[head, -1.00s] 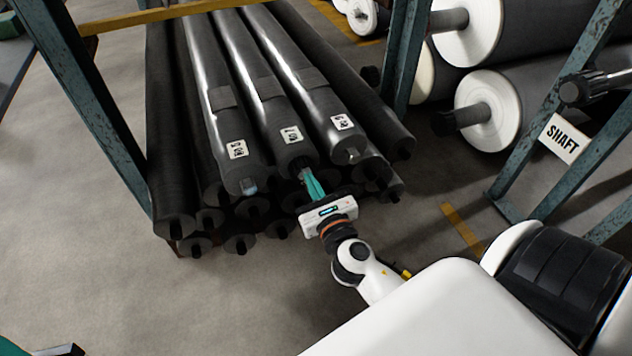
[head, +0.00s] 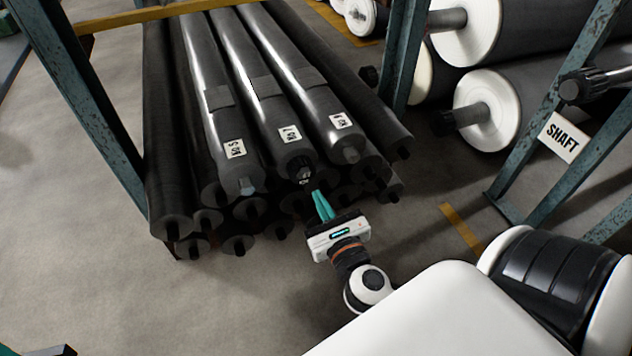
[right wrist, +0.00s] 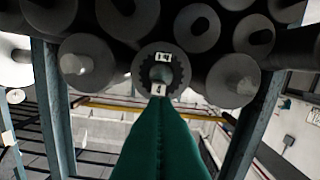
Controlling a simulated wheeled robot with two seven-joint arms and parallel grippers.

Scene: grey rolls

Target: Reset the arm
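My right gripper (head: 318,196) has slim teal fingers on a white body. The fingers are together and empty, just in front of and below the end of the middle tagged grey roll (head: 284,128). A gap shows between the fingertips and that roll's end. In the right wrist view the teal fingers (right wrist: 158,104) point at the notched round end (right wrist: 147,68) of a roll with small white tags. At the head view's bottom left corner, a dark and teal part is cut off by the edge. It may be my left gripper, but its fingers cannot be made out.
Several dark rolls lie stacked in a blue-green steel rack, with a rack post (head: 83,95) at left and a yellow bar (head: 150,15) across the back. The floor (head: 90,270) in front is clear.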

